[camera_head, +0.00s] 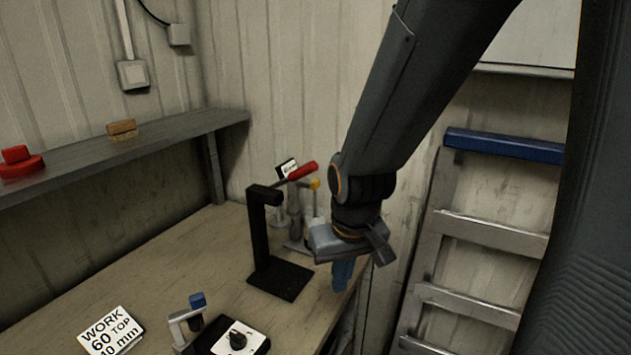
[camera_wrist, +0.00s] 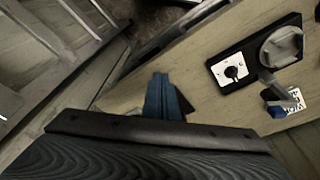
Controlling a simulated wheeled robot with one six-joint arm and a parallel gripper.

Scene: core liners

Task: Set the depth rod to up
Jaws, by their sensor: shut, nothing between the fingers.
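I cannot tell for sure which part is the depth rod. A black stand (camera_head: 262,235) on the bench carries a lever with a red handle (camera_head: 303,171), angled up to the right. A yellow-tipped part (camera_head: 314,184) shows just behind it. A blue-capped metal arm (camera_head: 186,322) stands at the near bench edge, beside a black base with a white plate and black knob (camera_head: 238,341). In the wrist view the blue cap (camera_wrist: 277,111) and the knob (camera_wrist: 231,72) show too. My gripper (camera_head: 342,276) points down, right of the black stand, its blue fingers shut and empty, apart from everything.
A white card (camera_head: 111,332) reading "WORK 60 TOP 10 mm" lies on the wooden bench (camera_head: 170,275). A ladder with a blue top (camera_head: 503,145) leans at the right. A shelf (camera_head: 80,160) holds red and wooden items. The bench's middle is clear.

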